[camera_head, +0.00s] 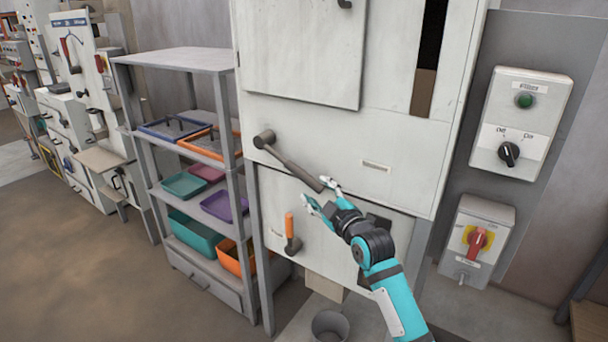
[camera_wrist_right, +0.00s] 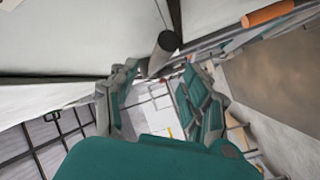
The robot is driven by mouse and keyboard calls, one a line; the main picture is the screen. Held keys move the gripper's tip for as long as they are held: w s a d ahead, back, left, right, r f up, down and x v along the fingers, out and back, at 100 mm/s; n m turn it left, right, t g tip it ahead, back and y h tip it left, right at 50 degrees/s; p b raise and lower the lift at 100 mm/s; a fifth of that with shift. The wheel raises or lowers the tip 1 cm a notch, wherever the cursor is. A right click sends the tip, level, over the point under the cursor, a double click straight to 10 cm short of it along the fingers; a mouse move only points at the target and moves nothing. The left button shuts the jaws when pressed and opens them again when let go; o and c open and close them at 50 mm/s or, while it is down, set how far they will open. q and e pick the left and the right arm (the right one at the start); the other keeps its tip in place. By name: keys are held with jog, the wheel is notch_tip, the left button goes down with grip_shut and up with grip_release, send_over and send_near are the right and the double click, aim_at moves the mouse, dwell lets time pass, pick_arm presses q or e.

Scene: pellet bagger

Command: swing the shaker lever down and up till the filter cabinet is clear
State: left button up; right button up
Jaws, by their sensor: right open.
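The shaker lever (camera_head: 293,165) is a dark grey bar on the front of the pale filter cabinet (camera_head: 405,150). It slopes down and right from its round pivot. My right gripper (camera_head: 320,193) is open at the lever's lower end, one finger above right and one below left. In the right wrist view, the lever's round end (camera_wrist_right: 163,43) shows just beyond the open fingers (camera_wrist_right: 160,92); whether they touch it is unclear. A tall slot (camera_head: 431,45) in the cabinet is black above and brown at its bottom. My left gripper is out of view.
A shelf rack (camera_head: 180,58) with coloured trays stands left. A control box (camera_head: 522,122) and a red-knobbed switch box (camera_head: 477,241) are at right. A bucket (camera_head: 330,325) stands on the floor.

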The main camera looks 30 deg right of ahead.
aim_at(308, 181)
jog(key=w, duration=0.5)
jog(key=w+d, duration=0.1)
jog(key=w, duration=0.2)
jog(key=shift+w+p, duration=0.25)
jog(key=shift+p, duration=0.1)
jog(key=shift+d, duration=0.1)
grip_shut()
